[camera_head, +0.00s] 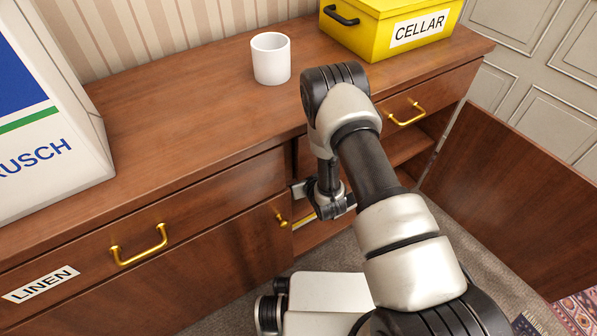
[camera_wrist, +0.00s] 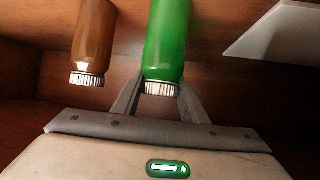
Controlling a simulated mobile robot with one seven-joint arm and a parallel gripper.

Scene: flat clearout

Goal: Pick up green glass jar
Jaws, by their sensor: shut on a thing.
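The green glass jar (camera_wrist: 167,42) has a ribbed silver lid (camera_wrist: 161,88) and shows in the middle of the wrist view, with its lid toward the bottom of the picture. My gripper (camera_wrist: 160,83) is shut on it, one finger on each side near the lid end. The jar's far end runs out of the top of the picture. In the head view my arm reaches down to the open cabinet front, and the jar is hidden there.
A brown jar (camera_wrist: 93,40) with a silver lid stands close left of the green one. A pale flat-sided thing (camera_wrist: 280,32) is at the upper right. The open cabinet door (camera_head: 515,195) stands at the right. A white mug (camera_head: 271,60) and yellow CELLAR box (camera_head: 385,35) stand on the cabinet top.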

